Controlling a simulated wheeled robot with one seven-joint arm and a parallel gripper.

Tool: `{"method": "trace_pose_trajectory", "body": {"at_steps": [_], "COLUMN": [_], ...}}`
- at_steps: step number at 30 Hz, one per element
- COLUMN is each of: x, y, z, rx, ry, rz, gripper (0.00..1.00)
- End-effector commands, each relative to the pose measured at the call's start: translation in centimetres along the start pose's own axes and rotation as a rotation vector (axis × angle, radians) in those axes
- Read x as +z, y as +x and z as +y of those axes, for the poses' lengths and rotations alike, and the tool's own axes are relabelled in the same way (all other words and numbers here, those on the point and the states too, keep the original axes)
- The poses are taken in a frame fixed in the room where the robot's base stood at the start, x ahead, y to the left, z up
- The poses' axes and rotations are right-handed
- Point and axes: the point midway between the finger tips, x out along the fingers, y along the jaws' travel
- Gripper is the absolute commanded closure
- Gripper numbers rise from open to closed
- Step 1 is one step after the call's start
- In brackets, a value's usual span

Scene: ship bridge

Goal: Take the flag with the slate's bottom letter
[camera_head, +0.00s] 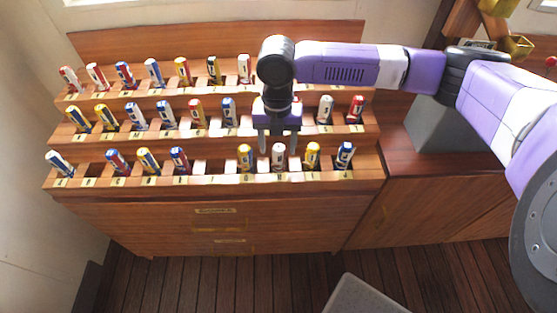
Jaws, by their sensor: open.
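Rolled flags stand in slots on a three-step wooden rack (215,190), with small letter labels too blurred to read. My gripper (278,150) is open, pointing down over the front row. A white rolled flag (279,160) shows between its fingertips in the picture; I cannot tell if the fingers are around it or above it. A yellow flag (245,157) stands to the left and another yellow flag (312,155) to the right. A blue flag (345,155) ends the row. My gripper and arm hide part of the middle and back rows. I cannot make out a slate with letters.
A wooden cabinet (420,225) with a grey block (440,125) on it adjoins the rack at right. Brass fittings (518,46) stand at the upper right. A grey slab (365,298) is at the bottom. The wooden floor (220,280) in front is mostly clear.

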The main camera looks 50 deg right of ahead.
Motion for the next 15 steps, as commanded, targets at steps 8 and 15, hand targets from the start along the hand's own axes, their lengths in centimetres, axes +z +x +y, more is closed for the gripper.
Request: {"method": "trace_pose_trajectory", "body": {"at_steps": [8,15], "x": [0.1,0.2], "y": [3.7,4.4], "z": [-0.3,-0.3], "rx": [0.0,0.0], "ry": [0.001,0.001], "rz": [0.001,0.0], "gripper": [0.41,0.41]}}
